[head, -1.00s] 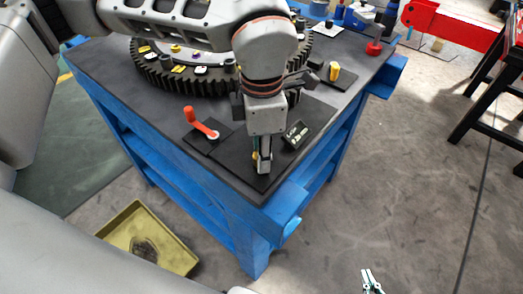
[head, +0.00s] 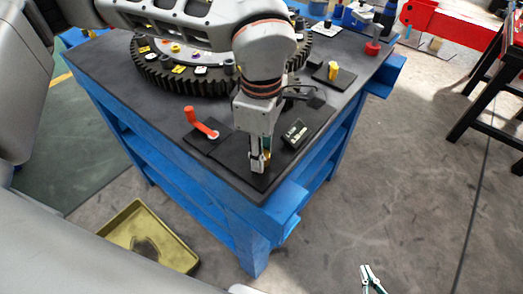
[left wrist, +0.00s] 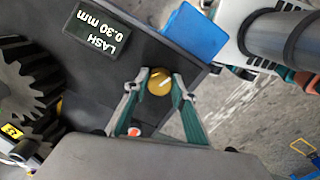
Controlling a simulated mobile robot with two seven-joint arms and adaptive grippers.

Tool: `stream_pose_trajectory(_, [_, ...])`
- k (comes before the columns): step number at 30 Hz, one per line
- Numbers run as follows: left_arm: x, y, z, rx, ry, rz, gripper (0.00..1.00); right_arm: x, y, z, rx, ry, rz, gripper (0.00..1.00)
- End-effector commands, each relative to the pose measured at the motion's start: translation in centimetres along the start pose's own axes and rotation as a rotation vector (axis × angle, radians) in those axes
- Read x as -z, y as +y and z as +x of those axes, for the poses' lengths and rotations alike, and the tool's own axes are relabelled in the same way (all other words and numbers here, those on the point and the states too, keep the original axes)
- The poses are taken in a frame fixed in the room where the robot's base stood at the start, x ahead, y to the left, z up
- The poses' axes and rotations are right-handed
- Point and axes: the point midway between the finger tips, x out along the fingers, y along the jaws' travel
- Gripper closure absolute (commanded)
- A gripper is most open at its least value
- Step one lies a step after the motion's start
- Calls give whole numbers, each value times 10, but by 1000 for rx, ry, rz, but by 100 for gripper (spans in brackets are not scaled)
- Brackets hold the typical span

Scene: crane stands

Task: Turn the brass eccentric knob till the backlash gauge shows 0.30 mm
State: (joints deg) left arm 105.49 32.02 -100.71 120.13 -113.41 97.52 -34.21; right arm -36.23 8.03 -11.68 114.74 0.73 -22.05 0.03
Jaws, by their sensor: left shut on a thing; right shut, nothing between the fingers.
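The brass knob (left wrist: 159,82) is round, with a pale line across its top. It sits between the fingertips of my left gripper (left wrist: 155,86), which is shut on it. In the head view, my left gripper (head: 259,163) points down at the black plate near the table's front corner, and its fingers mostly hide the knob. The backlash gauge (left wrist: 95,27) is a small black box beside the knob; its display, upside down in the wrist view, reads LASH 0.30 mm. It also shows in the head view (head: 295,134). My right gripper (head: 372,281) is shut and empty at the bottom edge.
A red-orange crank handle (head: 201,123) stands left of my left gripper. A large dark toothed ring (head: 160,78) lies behind it on the blue table (head: 225,179). A yellow knob (head: 334,70) stands further back. A yellow tray (head: 180,255) lies on the floor.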

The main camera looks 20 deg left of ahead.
Motion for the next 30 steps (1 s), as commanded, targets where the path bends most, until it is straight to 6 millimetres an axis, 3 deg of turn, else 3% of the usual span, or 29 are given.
stream_pose_trajectory(10, [-1,1,-2,-4,-2,1,96,-1,0,0,0,-1,0,100])
stream_pose_trajectory(11, [-1,1,-2,-4,-2,1,67,-1,0,0,0,-2,0,100])
stream_pose_trajectory(12, [0,1,-2,-4,-2,1,58,-1,0,-1,0,-2,0,100])
stream_pose_trajectory(23, [0,0,-2,-2,-1,0,58,-3,1,-1,-1,-5,-2,100])
stream_pose_trajectory(30, [0,2,-31,-6,-2,-1,58,-2,0,-1,0,-4,-1,100])
